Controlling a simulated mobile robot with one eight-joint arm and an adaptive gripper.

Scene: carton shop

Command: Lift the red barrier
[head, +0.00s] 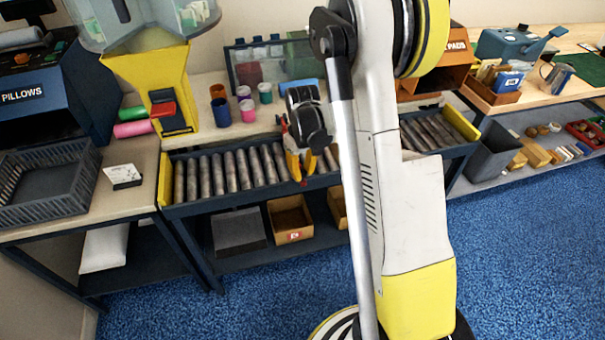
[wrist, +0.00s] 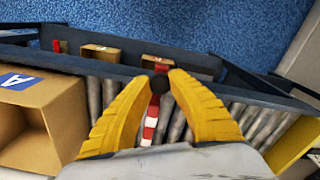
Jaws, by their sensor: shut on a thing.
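The red barrier (wrist: 150,122) is a red-and-white striped bar in the wrist view, lying across the conveyor rollers between my fingers. A dark round knob (wrist: 160,83) is at its far end, by the conveyor's front rail. My gripper (wrist: 160,78) has its yellow fingertips closed around this knob. In the head view my gripper (head: 301,168) is low over the middle of the roller conveyor (head: 210,208). A small red part of the barrier (head: 304,184) shows just below the fingertips; the rest is hidden by my gripper and arm.
An open cardboard box marked A (wrist: 65,115) stands on the rollers left of my fingers in the wrist view. Cups (head: 247,110) stand on the counter behind the conveyor. A yellow hopper (head: 158,85) stands to the left. Blue floor in front is clear.

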